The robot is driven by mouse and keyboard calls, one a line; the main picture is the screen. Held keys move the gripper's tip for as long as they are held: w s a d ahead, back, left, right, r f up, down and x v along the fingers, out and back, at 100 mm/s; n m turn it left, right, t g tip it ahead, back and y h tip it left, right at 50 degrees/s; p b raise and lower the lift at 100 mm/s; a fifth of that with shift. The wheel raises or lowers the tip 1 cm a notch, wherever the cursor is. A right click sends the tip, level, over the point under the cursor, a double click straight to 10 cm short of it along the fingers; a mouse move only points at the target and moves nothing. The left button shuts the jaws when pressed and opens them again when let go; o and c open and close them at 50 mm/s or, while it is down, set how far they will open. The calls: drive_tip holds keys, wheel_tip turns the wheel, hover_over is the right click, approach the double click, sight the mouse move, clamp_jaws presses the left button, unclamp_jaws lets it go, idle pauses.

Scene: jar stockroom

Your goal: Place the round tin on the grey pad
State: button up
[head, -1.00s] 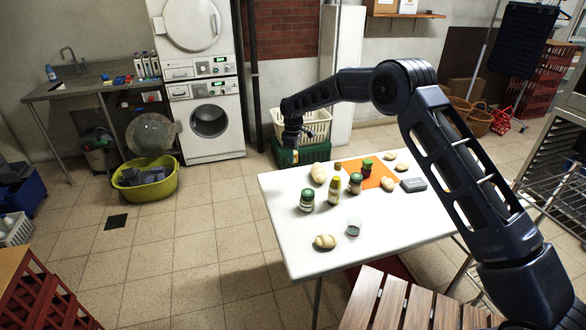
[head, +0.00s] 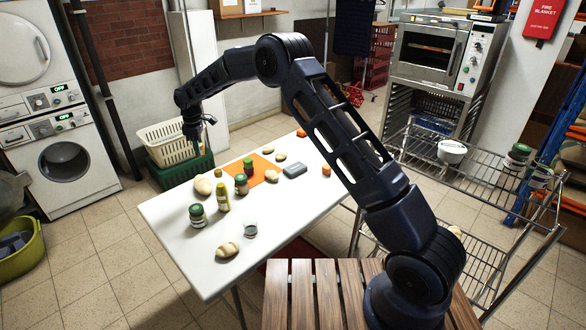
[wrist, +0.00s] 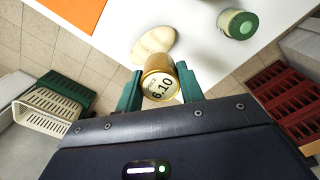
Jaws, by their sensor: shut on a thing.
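My gripper (head: 199,128) is shut on a small gold round tin (wrist: 159,79). In the wrist view the tin sits between the two green fingertips, with a pale "6.10" price label facing the camera. In the head view my gripper is above the far left side of the white table (head: 180,235), and the tin is not clear there. A flat grey rectangular thing (head: 295,170) lies on the table right of an orange mat (head: 268,178); I cannot tell whether it is the grey pad. It is not seen in the wrist view.
A wire trolley (head: 430,170) with a white pot (head: 452,151) is at right.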

drive_tip(key=w+d+r, duration=0.1)
drive_tip(key=w+d, duration=0.5)
drive_tip(key=d, duration=0.4)
drive_tip(key=w+d, duration=0.6)
drive_tip(key=d, duration=0.4)
drive_tip(key=r+m, duration=0.1)
hover_over(295, 167)
wheel_tip(295, 167, down, 20)
drive_tip(key=shift+w+r, duration=0.1)
drive_tip(key=shift+r, duration=0.1)
drive_tip(key=shift+f, duration=0.2)
drive_tip(key=o, duration=1)
drive_tip(key=shift+r, duration=0.1)
